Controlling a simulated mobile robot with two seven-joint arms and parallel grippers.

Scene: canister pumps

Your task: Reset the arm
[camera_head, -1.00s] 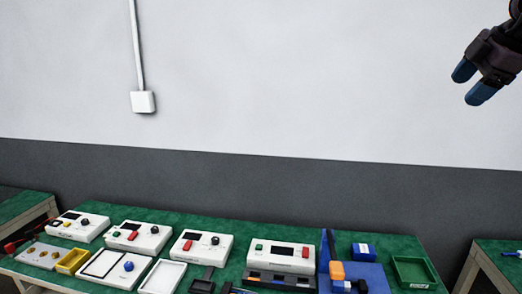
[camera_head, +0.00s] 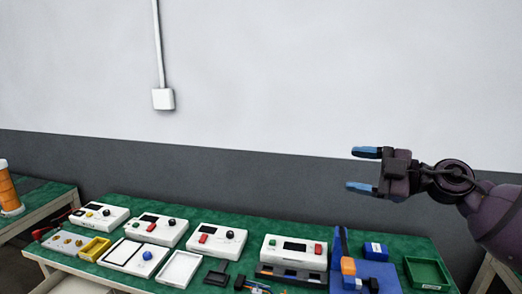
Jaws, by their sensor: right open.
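My right gripper (camera_head: 364,170) is open and empty, with two blue fingertips pointing left. It is held in the air in front of the grey wall band, above the right part of the green table (camera_head: 335,226). Its dark purple arm comes in from the right edge. My left gripper is out of view.
White control boxes (camera_head: 217,238) with buttons and knobs stand in a row on the table. A yellow tray (camera_head: 95,249), a white tray (camera_head: 180,269), a blue fixture (camera_head: 341,245) and a green tray (camera_head: 427,272) are there too. An orange cylinder (camera_head: 8,190) stands far left.

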